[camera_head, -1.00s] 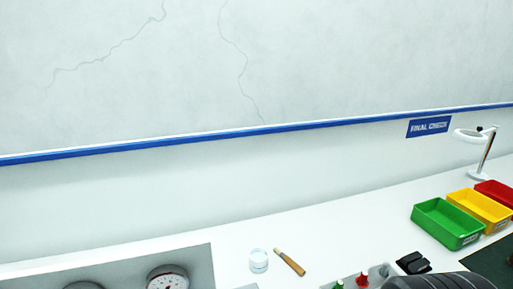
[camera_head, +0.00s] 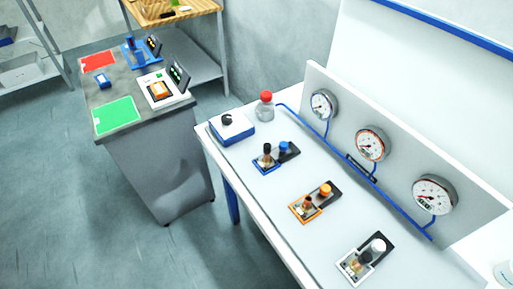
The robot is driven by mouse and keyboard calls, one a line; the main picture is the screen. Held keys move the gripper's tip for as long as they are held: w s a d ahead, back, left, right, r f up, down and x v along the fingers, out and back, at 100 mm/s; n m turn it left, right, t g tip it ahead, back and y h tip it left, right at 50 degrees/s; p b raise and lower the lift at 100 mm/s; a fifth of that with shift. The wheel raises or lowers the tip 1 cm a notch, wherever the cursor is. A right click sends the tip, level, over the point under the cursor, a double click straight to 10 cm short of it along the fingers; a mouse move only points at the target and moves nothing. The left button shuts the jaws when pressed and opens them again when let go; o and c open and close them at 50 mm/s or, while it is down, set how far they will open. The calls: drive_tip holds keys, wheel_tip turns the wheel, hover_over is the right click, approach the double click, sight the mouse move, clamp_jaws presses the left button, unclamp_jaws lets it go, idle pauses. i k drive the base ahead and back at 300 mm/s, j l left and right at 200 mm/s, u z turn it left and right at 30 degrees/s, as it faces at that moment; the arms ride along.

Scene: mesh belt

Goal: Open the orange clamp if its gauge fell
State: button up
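The orange clamp (camera_head: 305,209) is the middle one of three on the white bench, with an orange-edged base, a dark lever and an orange knob (camera_head: 326,189). Whether it is open or shut is too small to tell. The orange-rimmed gauge (camera_head: 370,145) is the middle one on the upright grey panel behind the clamps. Its needle is too small to read surely. My gripper is not in view.
A blue clamp (camera_head: 266,161) and a white clamp (camera_head: 357,266) flank it. Gauges (camera_head: 323,105) and (camera_head: 434,194) flank the orange-rimmed gauge. A grey cabinet (camera_head: 150,170) stands left; floor between is clear.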

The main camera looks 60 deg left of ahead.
sight(319, 197)
drive_tip(key=u, duration=2.1)
